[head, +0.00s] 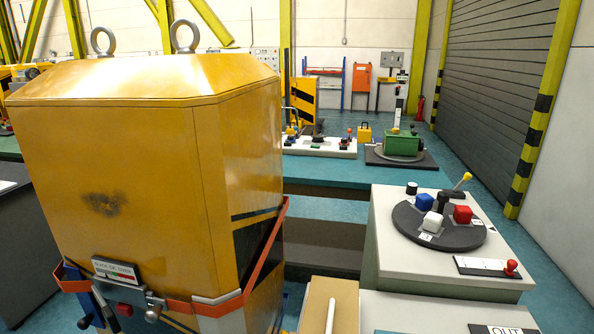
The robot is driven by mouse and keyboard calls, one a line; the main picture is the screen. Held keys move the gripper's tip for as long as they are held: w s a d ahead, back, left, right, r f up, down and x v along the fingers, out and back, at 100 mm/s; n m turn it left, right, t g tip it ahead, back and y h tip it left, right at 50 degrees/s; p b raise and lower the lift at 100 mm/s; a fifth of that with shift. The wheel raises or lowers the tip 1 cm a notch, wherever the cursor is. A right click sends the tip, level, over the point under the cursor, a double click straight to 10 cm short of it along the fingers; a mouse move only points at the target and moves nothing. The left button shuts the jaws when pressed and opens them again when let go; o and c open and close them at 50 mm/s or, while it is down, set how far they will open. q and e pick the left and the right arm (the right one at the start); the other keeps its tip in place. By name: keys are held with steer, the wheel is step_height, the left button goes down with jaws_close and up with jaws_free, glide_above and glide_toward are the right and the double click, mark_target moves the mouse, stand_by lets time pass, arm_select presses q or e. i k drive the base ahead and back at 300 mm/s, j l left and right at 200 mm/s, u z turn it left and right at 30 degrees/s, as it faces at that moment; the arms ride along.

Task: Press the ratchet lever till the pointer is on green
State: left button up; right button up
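A large yellow block (110,150) with two lifting rings stands at the left, with an orange strap (265,262) around its lower part. A small gauge plate (116,270) with coloured bands is on its front at the lower left. Its lettering and pointer are too small to read. Below it is a grey metal ratchet (135,291) with a red part (124,309). A blue lever-like part (104,310) and a dark knob (84,322) are beside it, partly cut off by the lower edge. Neither of my grippers shows.
A tan box (345,293) stands at the bottom middle. Behind is a blue-green bench (340,175) with a green machine (402,144).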

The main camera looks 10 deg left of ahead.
mark_target(110, 317)
steer(key=u, duration=1.5)
